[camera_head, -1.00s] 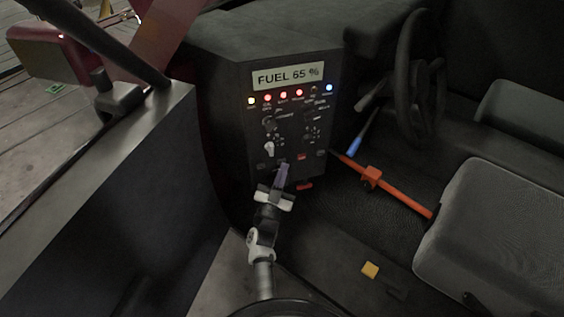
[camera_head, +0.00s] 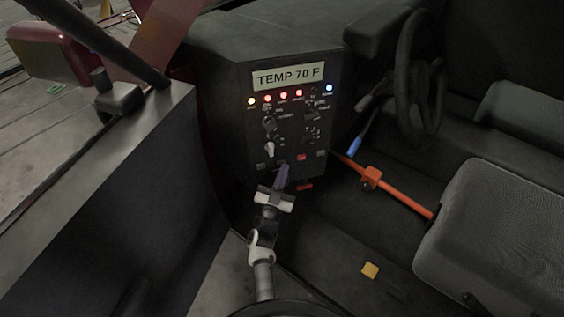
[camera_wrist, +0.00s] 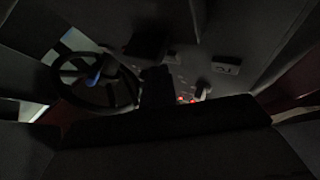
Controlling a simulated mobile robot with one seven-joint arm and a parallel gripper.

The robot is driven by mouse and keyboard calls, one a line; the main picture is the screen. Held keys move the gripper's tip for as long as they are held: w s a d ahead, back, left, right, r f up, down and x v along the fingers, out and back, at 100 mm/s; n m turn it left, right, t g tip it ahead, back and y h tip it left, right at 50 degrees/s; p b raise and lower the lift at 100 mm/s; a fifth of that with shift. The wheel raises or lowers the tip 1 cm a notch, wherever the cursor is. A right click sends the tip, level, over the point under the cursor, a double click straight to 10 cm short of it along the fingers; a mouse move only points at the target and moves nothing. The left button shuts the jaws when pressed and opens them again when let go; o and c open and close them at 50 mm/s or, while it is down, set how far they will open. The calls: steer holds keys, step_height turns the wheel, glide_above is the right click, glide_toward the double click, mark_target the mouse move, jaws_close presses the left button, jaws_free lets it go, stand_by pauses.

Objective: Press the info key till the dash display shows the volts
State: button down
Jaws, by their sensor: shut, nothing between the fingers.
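The dash display (camera_head: 287,77) at the top of the dark panel reads "TEMP 70 F". Below it is a row of lit yellow, red and blue lamps, with knobs and small keys under them. My gripper (camera_head: 282,173) is shut and empty, its fingertips at the lower edge of the panel's face. Small keys sit near the fingertips; their labels are too small to read, so I cannot tell which is the info key or whether the fingertips touch one. In the wrist view, the gripper's dark shape covers much of the dim panel, and red lamps (camera_wrist: 187,100) show beside it.
A steering wheel (camera_head: 418,75) stands right of the panel. An orange bar (camera_head: 398,194) and a blue-handled lever (camera_head: 354,147) are between panel and grey seat (camera_head: 495,235). A yellow block (camera_head: 370,270) lies on the floor. A dark side wall (camera_head: 120,210) rises left of my arm.

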steer(key=shift+s+d, duration=0.15)
steer(key=shift+s, duration=0.25)
steer(key=shift+s+d+p, duration=0.1)
steer(key=shift+s+d, duration=0.15)
steer(key=shift+s, duration=0.55)
steer(key=shift+s+d+p, duration=0.1)
steer(key=shift+s+d, duration=0.2)
steer(key=shift+s, duration=0.45)
steer(key=shift+s+d+p, duration=0.1)
steer(key=shift+s+d, duration=0.15)
steer(key=shift+s, duration=0.55)
